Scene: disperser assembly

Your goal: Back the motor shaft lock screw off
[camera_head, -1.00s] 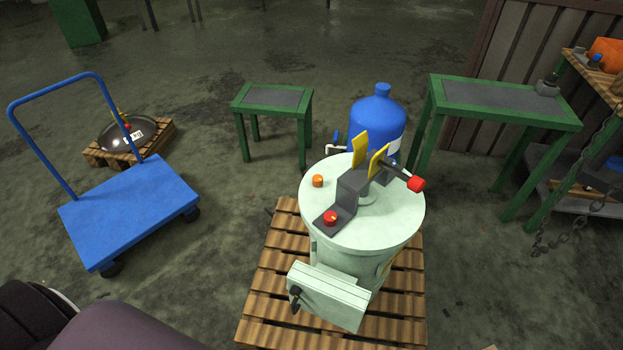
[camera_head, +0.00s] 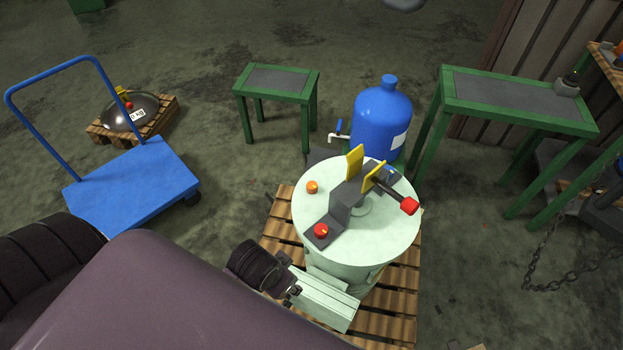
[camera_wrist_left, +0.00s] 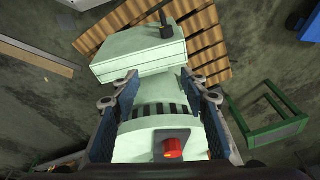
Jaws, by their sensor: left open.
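The pale green motor housing (camera_head: 340,268) stands upright on a wooden pallet, with a round top (camera_head: 355,232). On the top are a dark bracket (camera_head: 347,202) with yellow plates (camera_head: 355,162), a red knob (camera_head: 321,231), an orange knob (camera_head: 312,187) and a red-tipped dark rod (camera_head: 410,206). I cannot tell which is the lock screw. My left arm comes in from the lower left, its dark wrist by the housing's side box (camera_head: 318,302). In the left wrist view my left gripper (camera_wrist_left: 160,92) is open, fingers apart around the slotted housing; a red knob (camera_wrist_left: 173,148) shows close below. My right gripper is out of view.
A blue trolley (camera_head: 130,190) and a dark dish on a small pallet (camera_head: 165,112) stand left. A small green table (camera_head: 277,82) and a blue drum (camera_head: 382,118) are behind. A green bench (camera_head: 515,100) and chain (camera_head: 560,280) are right. Floor between is open.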

